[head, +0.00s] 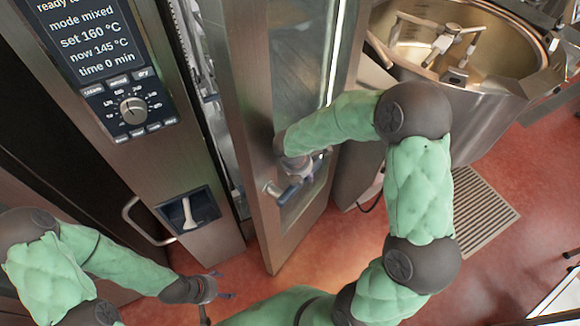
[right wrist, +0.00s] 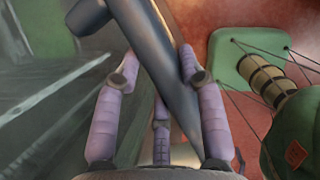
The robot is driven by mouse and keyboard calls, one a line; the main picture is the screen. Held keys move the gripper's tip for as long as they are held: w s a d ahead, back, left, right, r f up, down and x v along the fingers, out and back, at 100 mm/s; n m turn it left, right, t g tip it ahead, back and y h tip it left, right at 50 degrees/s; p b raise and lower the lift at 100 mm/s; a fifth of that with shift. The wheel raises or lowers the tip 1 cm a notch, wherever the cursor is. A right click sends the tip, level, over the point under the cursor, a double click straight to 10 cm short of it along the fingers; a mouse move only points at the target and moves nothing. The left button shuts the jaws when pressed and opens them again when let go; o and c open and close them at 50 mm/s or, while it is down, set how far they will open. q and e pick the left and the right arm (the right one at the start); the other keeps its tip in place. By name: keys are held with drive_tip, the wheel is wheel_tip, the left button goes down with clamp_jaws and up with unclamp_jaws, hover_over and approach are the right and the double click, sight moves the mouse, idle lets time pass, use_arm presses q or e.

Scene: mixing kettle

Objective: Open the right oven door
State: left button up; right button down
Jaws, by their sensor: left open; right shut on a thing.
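The right oven door (head: 258,205) is a steel-framed door with a glass pane. It stands ajar, with a gap between its left edge and the control column. My right gripper (head: 294,185) is at the door's handle, low on the frame. In the right wrist view its purple fingers are shut around the dark bar of the handle (right wrist: 150,45). Much of the handle is hidden by the gripper in the head view. My left gripper (head: 222,287) is open and empty, low over the floor to the left of the door.
The control panel (head: 110,70) with its display and knob stands left of the door. A big steel mixing kettle (head: 480,95) stands at the right. A floor grate (head: 478,215) lies below it. Red floor is free in front of the door.

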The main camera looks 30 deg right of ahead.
drive_tip(key=shift+s+d+r, duration=0.15)
drive_tip(key=shift+s+d, duration=0.35)
drive_tip(key=shift+d, duration=0.05)
drive_tip(key=shift+w+a, duration=0.1)
drive_tip(key=c, duration=0.7)
unclamp_jaws()
drive_tip(key=v, duration=1.1)
drive_tip(key=shift+s+a+r, duration=0.15)
drive_tip(key=shift+s+r, duration=0.05)
drive_tip(key=shift+r, duration=0.15)
